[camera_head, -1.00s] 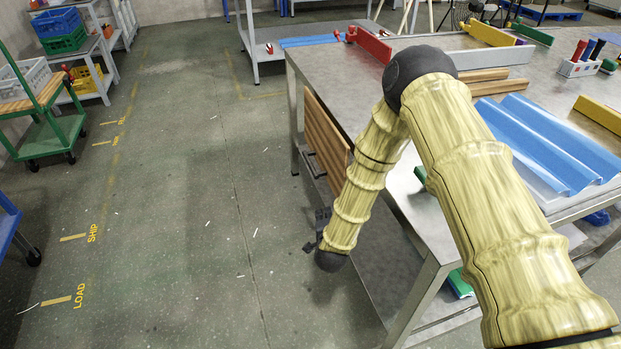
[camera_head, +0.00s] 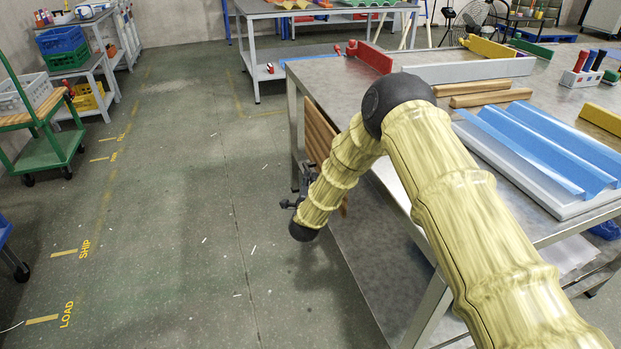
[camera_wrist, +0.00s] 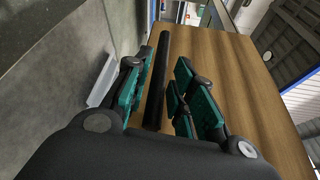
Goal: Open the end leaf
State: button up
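The end leaf (camera_head: 317,130) is a brown wooden panel hanging down at the near left end of the grey workbench (camera_head: 352,92). My arm hides much of it in the head view. In the wrist view the leaf's wooden face (camera_wrist: 235,75) fills the right side, with a long black handle bar (camera_wrist: 158,80) along it. My gripper (camera_wrist: 160,97) is open, with its green-padded fingers on either side of the bar. A gap shows between the bar and the right finger; contact on the left is unclear. In the head view my gripper (camera_head: 289,203) is low beside the leaf, mostly hidden.
The floor (camera_head: 190,200) left of the bench is clear apart from small scraps. A green trolley (camera_head: 45,150) stands at the far left. The bench top holds blue corrugated sheet (camera_head: 545,150), wooden strips (camera_head: 490,95) and a red block (camera_head: 374,57). Another table (camera_head: 265,40) stands behind.

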aim_at(311, 174)
jog(key=shift+w+d+f, duration=0.15)
jog(key=shift+w, duration=1.7)
grip_shut()
